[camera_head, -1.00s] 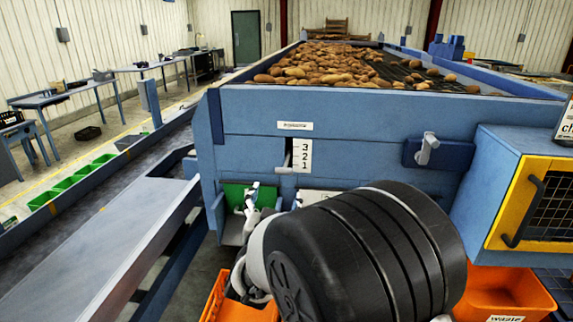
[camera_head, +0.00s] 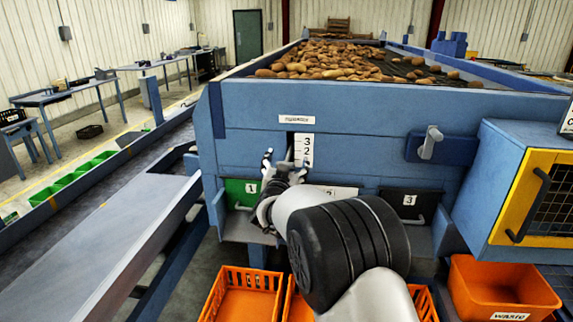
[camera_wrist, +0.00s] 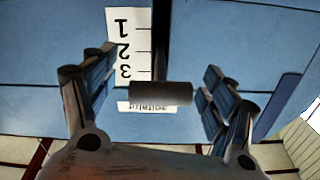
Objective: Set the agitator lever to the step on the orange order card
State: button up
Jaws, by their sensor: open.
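My gripper (camera_head: 282,166) is open in front of the agitator panel, just left of the white 1-2-3 scale (camera_head: 304,150). The wrist view shows the panel upside down. There the lever's dark grey cylindrical knob (camera_wrist: 161,93) lies between the two open fingers, with a gap on each side. The dark vertical slot (camera_wrist: 160,40) runs beside the scale (camera_wrist: 124,50). The knob stands out from the panel, so I cannot tell its step for certain. In the head view my gripper hides the lever. No readable order card shows; a white card (camera_head: 567,122) is cut off at the right edge.
Below are a green flap 1 (camera_head: 240,190), a partly hidden white flap 2 and a black flap 3 (camera_head: 408,202). A grey handle (camera_head: 430,142) sticks out to the right. A yellow-framed box (camera_head: 530,200) juts out farther right. Orange crates (camera_head: 245,290) stand below.

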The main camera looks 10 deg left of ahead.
jog(key=shift+c, duration=0.2)
jog(key=c, duration=1.7)
